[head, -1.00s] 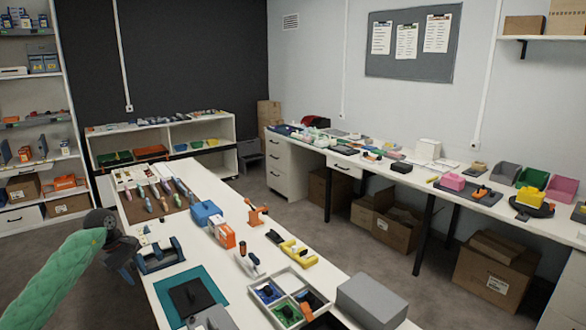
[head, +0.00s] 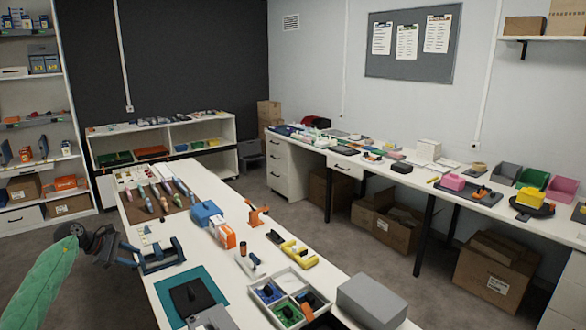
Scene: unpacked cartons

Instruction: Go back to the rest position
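My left gripper (head: 128,254) is at the left end of the near white table, at the end of my green-sleeved arm. Its dark fingers look spread apart, with nothing visible between them. They are close to the left side of a blue rack (head: 160,262) on the table edge; I cannot tell if they touch it. My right gripper is out of the picture.
The near table (head: 215,180) holds a blue box (head: 205,213), an orange clamp-like tool (head: 257,214), a yellow holder (head: 299,254), a divided tray (head: 316,285) and a grey box (head: 371,301). Open floor (head: 285,225) lies between it and the right-hand bench.

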